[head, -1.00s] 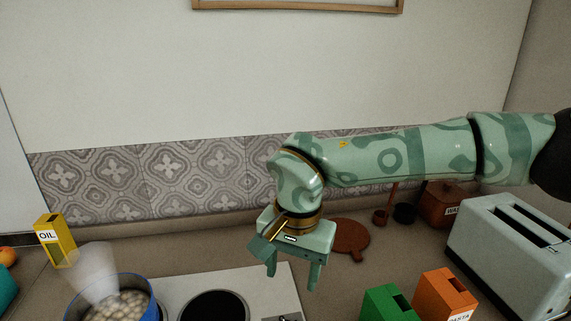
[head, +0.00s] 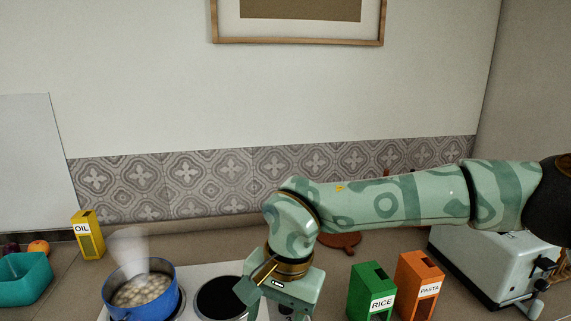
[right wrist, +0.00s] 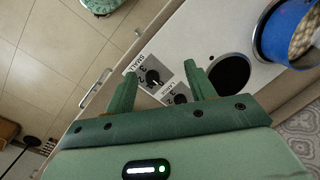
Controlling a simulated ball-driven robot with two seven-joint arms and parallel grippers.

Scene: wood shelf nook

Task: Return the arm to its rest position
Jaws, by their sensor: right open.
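My right arm comes in from the right in the head view, green with darker markings. Its gripper (head: 277,308) points down over the front of the hob, its fingertips cut by the bottom edge. In the right wrist view the two fingers of the gripper (right wrist: 160,70) stand wide apart with nothing between them. Beyond them are the control knobs (right wrist: 153,78) of the hob. My left gripper is not in view.
A steaming blue pot (head: 141,291) stands on the hob's left burner; the black right burner (head: 221,298) is bare. Rice (head: 372,294) and pasta (head: 418,287) boxes and a toaster (head: 480,262) stand right. An oil box (head: 88,236) and teal bowl (head: 24,278) are left.

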